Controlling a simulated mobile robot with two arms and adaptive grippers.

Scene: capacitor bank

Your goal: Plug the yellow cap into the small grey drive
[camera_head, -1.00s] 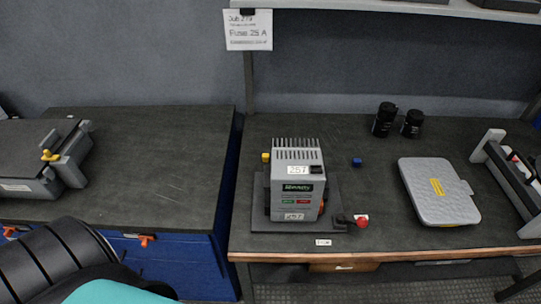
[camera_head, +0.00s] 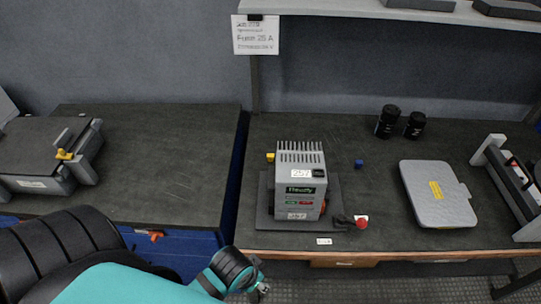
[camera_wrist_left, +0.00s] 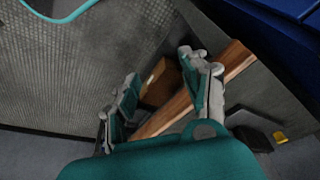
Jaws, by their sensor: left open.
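The small grey drive (camera_head: 300,183) stands upright on a dark base plate (camera_head: 264,214) on the right bench, fins on top. A small yellow cap (camera_head: 270,157) lies just behind its left side, partly hidden by it. My left gripper (camera_head: 262,291) is low in the head view, in front of the bench and well short of both. In the left wrist view my left gripper (camera_wrist_left: 160,88) is open with nothing between its fingers. A small yellow thing (camera_wrist_left: 281,137) shows at the right there; I cannot tell whether it is the cap.
The bench's wooden front edge (camera_wrist_left: 235,60) lies beyond the fingers. A red knob (camera_head: 362,223), blue cap (camera_head: 359,163), two black cylinders (camera_head: 387,121) and a grey case (camera_head: 438,194) are on the right bench. A device with a yellow handle (camera_head: 64,154) is at far left.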

